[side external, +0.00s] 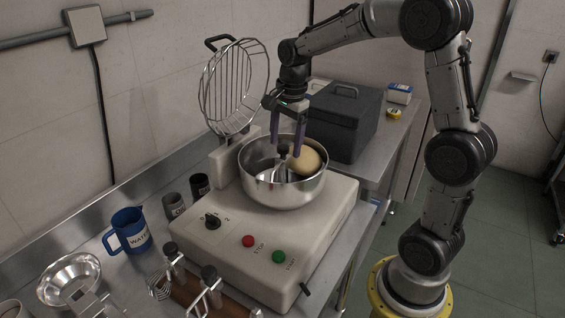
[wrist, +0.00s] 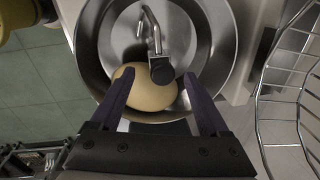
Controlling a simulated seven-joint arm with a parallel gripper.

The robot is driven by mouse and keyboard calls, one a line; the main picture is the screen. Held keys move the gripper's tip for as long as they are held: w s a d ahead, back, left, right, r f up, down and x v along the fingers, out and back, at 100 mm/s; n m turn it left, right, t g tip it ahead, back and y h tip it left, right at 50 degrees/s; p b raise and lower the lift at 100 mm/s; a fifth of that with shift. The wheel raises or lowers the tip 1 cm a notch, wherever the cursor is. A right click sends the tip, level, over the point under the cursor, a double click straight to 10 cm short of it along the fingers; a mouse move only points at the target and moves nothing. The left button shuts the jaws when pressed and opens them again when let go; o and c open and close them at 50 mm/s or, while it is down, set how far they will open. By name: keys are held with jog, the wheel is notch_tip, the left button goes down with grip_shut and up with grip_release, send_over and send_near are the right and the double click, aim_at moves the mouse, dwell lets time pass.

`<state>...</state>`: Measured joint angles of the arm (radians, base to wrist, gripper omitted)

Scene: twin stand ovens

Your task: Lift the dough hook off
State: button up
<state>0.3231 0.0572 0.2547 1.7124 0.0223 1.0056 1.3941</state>
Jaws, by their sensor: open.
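The dough hook (wrist: 153,36) is a bent metal rod with a dark round knob (wrist: 161,71) on top. It stands in the steel mixing bowl (side external: 285,194) beside a ball of tan dough (side external: 306,160). In the wrist view the dough (wrist: 152,90) lies partly under the knob. My gripper (side external: 286,146) points down into the bowl with its purple fingers apart. In the wrist view the fingertips of my gripper (wrist: 159,76) are on either side of the knob, with gaps left. The hook's lower end is partly hidden by the bowl and dough.
The raised wire guard (side external: 236,88) stands behind the bowl on the mixer base (side external: 270,225). A dark lidded box (side external: 342,128) is close on the right.

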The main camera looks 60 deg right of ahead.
jog(key=shift+w+f, duration=0.15)
jog(key=shift+f, duration=1.15)
grip_shut()
